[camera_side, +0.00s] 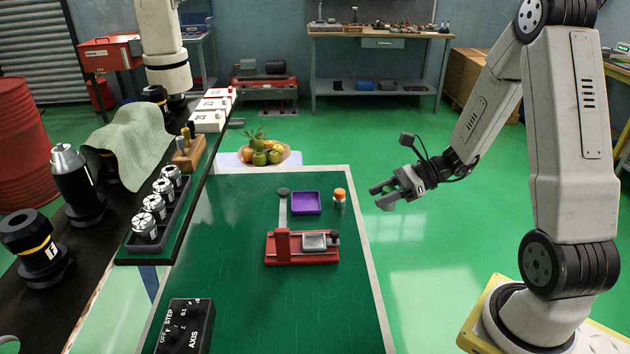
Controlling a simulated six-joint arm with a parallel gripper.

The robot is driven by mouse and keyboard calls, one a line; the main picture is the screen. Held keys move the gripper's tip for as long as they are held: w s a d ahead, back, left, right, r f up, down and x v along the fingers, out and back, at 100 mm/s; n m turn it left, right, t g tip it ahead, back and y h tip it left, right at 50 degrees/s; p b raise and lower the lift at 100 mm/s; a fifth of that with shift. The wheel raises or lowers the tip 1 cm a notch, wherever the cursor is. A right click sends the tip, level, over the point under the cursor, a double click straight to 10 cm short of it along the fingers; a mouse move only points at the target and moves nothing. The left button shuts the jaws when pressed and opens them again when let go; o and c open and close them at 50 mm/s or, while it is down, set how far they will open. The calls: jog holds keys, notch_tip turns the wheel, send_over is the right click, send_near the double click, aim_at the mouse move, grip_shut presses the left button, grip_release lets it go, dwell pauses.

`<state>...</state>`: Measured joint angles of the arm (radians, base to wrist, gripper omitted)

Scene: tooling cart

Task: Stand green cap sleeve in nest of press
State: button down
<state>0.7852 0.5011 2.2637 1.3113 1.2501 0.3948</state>
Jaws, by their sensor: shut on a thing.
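The press (301,259) is red and stands on the green table mat, with a grey lever raised toward a dark knob (283,191). Its nest appears to be the small grey square recess (315,241) on the base, which looks empty. My gripper (379,197) is in the air past the right edge of the table, pointing left, clear of the press and to its upper right. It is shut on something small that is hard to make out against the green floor. I cannot clearly see the green cap sleeve anywhere else.
A fruit bowl (258,153) is at the far end. A black control box (187,325) lies at the near left. The mat in front of the press is clear.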

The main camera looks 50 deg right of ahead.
jog(key=w+a+f+m+t+h, duration=0.1)
jog(key=w+a+m+t+h, duration=0.2)
jog(key=w+a, duration=0.6)
jog(key=shift+w+a+m+h, duration=0.4)
jog(key=shift+a+m+h, duration=0.3)
jog(key=shift+a+m, duration=0.1)
jog(key=shift+f, duration=0.1)
